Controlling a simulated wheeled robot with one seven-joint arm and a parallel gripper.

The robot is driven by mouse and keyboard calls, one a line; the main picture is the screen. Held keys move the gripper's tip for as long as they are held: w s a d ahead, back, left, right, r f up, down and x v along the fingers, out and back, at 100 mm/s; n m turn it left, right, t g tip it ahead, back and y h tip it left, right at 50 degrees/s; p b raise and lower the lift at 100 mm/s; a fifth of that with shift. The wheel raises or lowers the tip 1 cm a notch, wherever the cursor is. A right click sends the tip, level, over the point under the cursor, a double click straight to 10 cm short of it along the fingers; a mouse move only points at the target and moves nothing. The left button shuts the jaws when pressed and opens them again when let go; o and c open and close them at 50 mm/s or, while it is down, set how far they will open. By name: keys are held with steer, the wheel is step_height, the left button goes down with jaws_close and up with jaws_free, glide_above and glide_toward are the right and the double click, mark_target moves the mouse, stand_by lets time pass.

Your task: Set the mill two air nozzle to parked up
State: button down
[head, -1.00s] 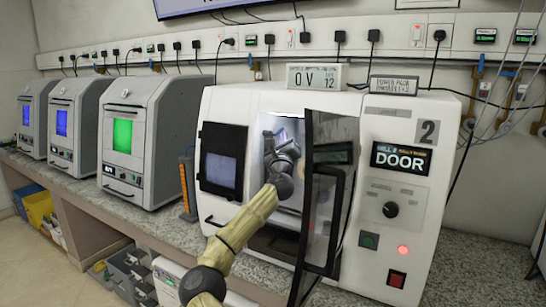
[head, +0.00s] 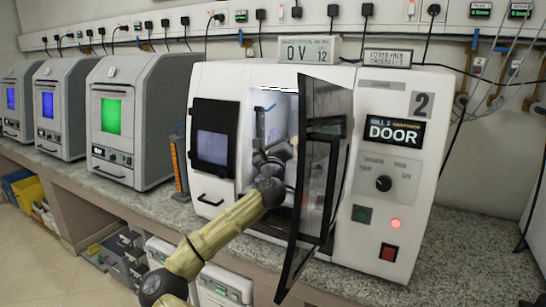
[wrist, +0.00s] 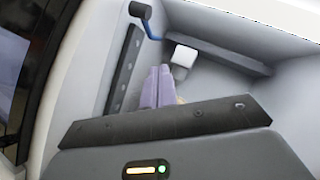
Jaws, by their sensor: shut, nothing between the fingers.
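The mill two machine (head: 385,245) is a white cabinet with a "2" and a "DOOR" sign, its dark-framed glass door (head: 318,160) standing open. My arm reaches through the opening; the gripper is mostly hidden in the head view. In the wrist view my gripper (wrist: 157,86) has its lilac fingers shut together, empty, inside the chamber. What looks like the air nozzle, a thin blue arm (wrist: 149,30) on a dark knob (wrist: 139,10), is beyond and slightly left of the fingertips, apart from them. It slants down to the right toward a white cylinder (wrist: 184,57).
The open door stands close to the right of my arm. Inside, a dark slotted strip (wrist: 123,68) is left of the fingers and a grey ledge (wrist: 225,52) is to the right. A knob (head: 383,183) and buttons are on the front panel. Several smaller machines stand left.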

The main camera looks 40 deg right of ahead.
steer(key=v, duration=0.7)
steer(key=shift+s+b, duration=0.2)
steer(key=shift+b, duration=0.1)
steer(key=shift+a, duration=0.1)
